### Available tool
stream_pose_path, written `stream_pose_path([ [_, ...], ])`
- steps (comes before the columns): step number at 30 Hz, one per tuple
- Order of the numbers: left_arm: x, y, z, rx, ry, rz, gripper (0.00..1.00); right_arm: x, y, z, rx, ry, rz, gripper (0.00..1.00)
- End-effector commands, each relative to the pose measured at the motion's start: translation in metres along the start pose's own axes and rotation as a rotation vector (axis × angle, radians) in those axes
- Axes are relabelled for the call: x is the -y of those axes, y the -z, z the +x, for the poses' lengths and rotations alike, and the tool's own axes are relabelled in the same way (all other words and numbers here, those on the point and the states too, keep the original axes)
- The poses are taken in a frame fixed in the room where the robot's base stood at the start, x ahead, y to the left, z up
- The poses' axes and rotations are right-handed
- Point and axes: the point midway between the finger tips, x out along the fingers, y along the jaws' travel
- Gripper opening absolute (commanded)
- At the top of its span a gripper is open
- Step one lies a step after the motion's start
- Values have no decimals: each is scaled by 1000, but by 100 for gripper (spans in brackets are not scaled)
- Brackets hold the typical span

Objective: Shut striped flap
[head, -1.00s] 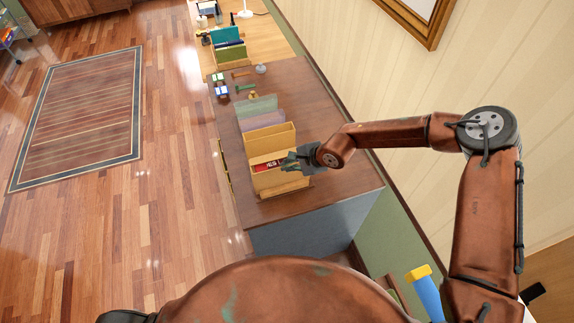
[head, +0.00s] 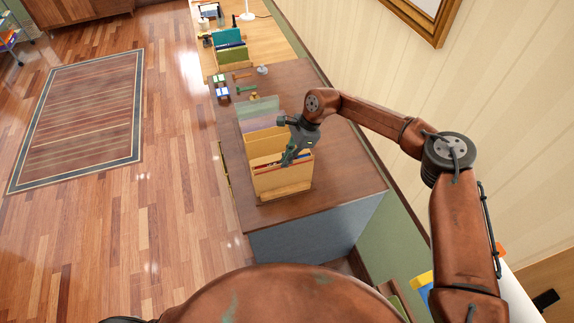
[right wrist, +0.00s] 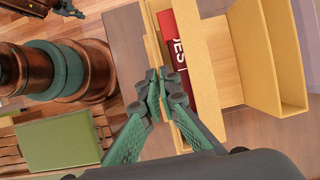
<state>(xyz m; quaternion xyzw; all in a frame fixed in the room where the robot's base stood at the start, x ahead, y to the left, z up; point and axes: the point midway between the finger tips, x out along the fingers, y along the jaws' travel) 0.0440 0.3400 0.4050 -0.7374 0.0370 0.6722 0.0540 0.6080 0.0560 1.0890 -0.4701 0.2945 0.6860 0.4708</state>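A tan file box (head: 283,182) stands near the front of the brown table, with a red item inside; the box also shows in the right wrist view (right wrist: 208,60). A lavender-grey panel (head: 256,121) and a grey-green panel (head: 259,105) stand behind it. I cannot make out stripes on any panel. My right gripper (head: 287,160) points down at the box's opening. In the right wrist view its fingertips (right wrist: 158,95) are close together at the edge of a thin tan panel (right wrist: 152,35). I cannot tell whether they touch it.
Small tools and blocks lie farther back on the brown table (head: 342,175). A teal and green file holder (head: 230,45) stands on the lighter desk beyond. The wall (head: 390,70) is close on the right. Open wooden floor lies left of the table.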

Motion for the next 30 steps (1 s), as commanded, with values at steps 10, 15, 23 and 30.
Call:
stream_pose_path([
  [10, 0, -3, 11, 3, 0, 0, 0, 2, 2, 3, -5, -62, 23, 0],
  [15, 0, -3, 11, 3, 0, 0, 0, 1, 2, 3, -6, -65, 24, 0],
  [23, 0, -3, 11, 3, 0, 0, 0, 1, 2, 3, -6, -65, 24, 8],
  [30, 0, -3, 10, 4, 0, 0, 0, 2, 1, 2, -4, -62, 24, 20],
])
